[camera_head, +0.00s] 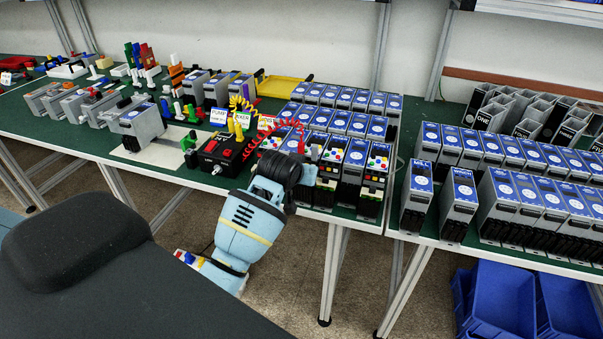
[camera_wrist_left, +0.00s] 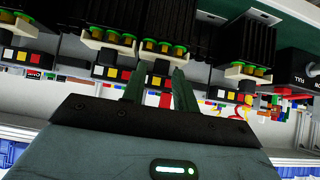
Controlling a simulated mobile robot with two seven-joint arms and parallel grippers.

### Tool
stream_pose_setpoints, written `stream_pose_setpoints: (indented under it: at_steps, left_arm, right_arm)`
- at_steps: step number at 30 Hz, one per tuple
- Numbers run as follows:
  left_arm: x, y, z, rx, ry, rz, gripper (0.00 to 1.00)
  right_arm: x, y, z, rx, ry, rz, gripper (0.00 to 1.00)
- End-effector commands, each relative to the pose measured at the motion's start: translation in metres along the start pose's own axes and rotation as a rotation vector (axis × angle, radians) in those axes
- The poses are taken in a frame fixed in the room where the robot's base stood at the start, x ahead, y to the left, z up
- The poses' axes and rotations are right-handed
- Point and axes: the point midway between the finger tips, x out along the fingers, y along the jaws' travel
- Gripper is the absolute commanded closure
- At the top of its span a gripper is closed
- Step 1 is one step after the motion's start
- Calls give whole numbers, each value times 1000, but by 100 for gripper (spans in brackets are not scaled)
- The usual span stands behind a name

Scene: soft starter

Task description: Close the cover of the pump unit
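A sign reading PUMP (camera_head: 218,115) stands behind the black box, in front of grey units with blue labels (camera_head: 217,90). I cannot tell for sure which unit is the pump unit or how its cover stands. A grey unit with a blue-labelled top (camera_head: 140,125) stands alone on a pale mat. My left gripper (camera_head: 308,157) is low at the bench's front edge, beside units with coloured buttons (camera_head: 328,158). In the left wrist view its two dark fingers (camera_wrist_left: 157,82) are apart with nothing visibly held. Black unit bodies (camera_wrist_left: 178,35) are beyond them. My right gripper is not in view.
A black box (camera_head: 225,152) with a red coiled cable (camera_head: 290,130) is left of my arm. Rows of blue-topped units fill the right bench (camera_head: 420,240). Blue bins (camera_head: 500,300) are below it. Floor (camera_head: 130,215) shows in front of the left bench.

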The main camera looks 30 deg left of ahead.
Motion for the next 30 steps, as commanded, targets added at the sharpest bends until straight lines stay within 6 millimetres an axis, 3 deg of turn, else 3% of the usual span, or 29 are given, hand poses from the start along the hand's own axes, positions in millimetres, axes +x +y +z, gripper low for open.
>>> stream_pose_setpoints:
  at_steps: [14,30]
  left_arm:
    - [-6,0,1,-1,1,0,62]
    - [-72,0,0,-1,3,0,62]
  right_arm:
    - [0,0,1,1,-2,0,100]
    - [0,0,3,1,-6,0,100]
